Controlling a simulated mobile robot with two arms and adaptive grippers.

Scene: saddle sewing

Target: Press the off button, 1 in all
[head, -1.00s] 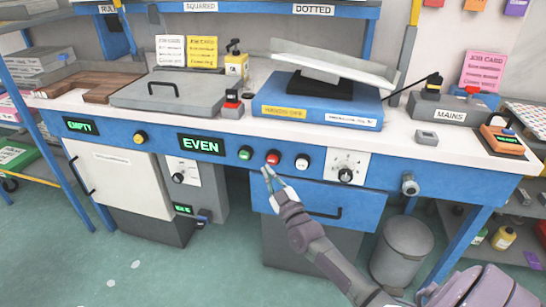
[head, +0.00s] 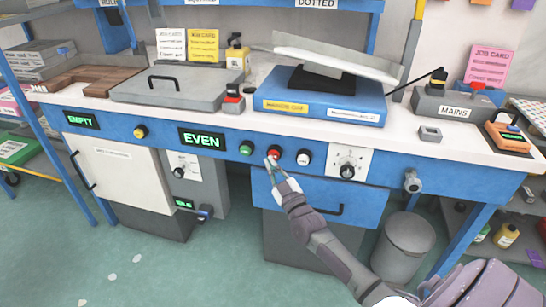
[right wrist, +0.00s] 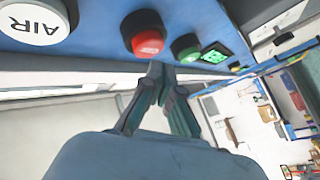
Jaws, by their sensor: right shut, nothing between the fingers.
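A red button (head: 273,152) sits on the blue front panel of the bench, between a green button (head: 246,148) and a white button (head: 304,158). No "off" lettering is readable on it. In the right wrist view the red button (right wrist: 149,42) is close, just above the fingertips. My right gripper (head: 271,164) is shut and empty, its fingertips just below the red button. In the right wrist view the shut fingertips (right wrist: 160,72) appear slightly apart from the button; contact cannot be made out. My left gripper is not in view.
The white button reads AIR in the right wrist view (right wrist: 35,22). A dial plate (head: 348,163) is further right, and a green-lit EVEN display (head: 202,139) is left. A blue drawer (head: 330,200) with a black handle lies below. A grey bin (head: 402,245) stands on the floor.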

